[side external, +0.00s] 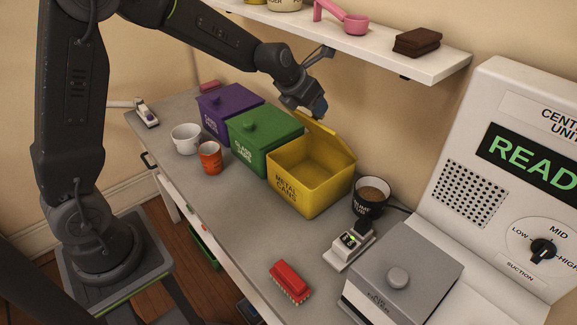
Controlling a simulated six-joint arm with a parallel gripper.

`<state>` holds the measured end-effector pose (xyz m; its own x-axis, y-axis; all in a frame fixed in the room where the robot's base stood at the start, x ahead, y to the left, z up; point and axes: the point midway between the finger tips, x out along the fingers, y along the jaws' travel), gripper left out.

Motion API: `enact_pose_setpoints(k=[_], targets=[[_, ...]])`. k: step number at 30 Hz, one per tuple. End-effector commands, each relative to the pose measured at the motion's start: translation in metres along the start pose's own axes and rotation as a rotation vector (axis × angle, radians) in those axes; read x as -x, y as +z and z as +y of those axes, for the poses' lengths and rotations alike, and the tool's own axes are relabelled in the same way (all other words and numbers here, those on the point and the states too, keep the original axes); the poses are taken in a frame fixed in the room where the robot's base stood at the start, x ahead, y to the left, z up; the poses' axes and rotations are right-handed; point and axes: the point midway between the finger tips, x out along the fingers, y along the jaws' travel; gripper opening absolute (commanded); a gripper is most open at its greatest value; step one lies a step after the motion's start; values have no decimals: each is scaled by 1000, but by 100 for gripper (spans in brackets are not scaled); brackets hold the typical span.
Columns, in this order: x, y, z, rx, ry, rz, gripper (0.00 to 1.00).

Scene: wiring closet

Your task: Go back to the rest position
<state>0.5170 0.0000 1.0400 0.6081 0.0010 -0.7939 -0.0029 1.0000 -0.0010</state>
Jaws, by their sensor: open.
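My gripper (318,106) is at the end of my dark arm, above the back of the counter. It hangs over the space between the green bin (262,138) and the yellow bin (303,184), close to the yellow bin's raised lid (327,138). The gripper is open, and I see nothing held in it. Its fingers are small and partly hidden by the wrist. The yellow bin stands open and its visible inside looks empty. The green bin and the purple bin (229,112) have their lids shut.
A wall shelf (440,65) with a pink scoop (342,18) and brown blocks (417,41) is just above and right of the gripper.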

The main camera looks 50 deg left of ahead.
Motion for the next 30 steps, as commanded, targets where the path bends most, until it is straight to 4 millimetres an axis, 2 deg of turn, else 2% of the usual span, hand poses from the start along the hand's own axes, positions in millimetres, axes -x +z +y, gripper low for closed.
enact_pose_setpoints(k=[1, 9, 14, 17, 20, 24, 26, 30], targets=[[-5, 9, 0, 2, 2, -18, 55], [-37, 18, 0, -1, 1, -10, 55], [-44, 20, -1, -29, 6, -18, 55], [-41, 24, -4, -144, 28, -60, 55], [-31, 33, -12, -378, 70, -142, 55], [7, 40, -27, -825, 138, -229, 55], [26, 36, -29, -970, 155, -217, 55], [74, 16, -31, -1294, 163, -141, 55]])
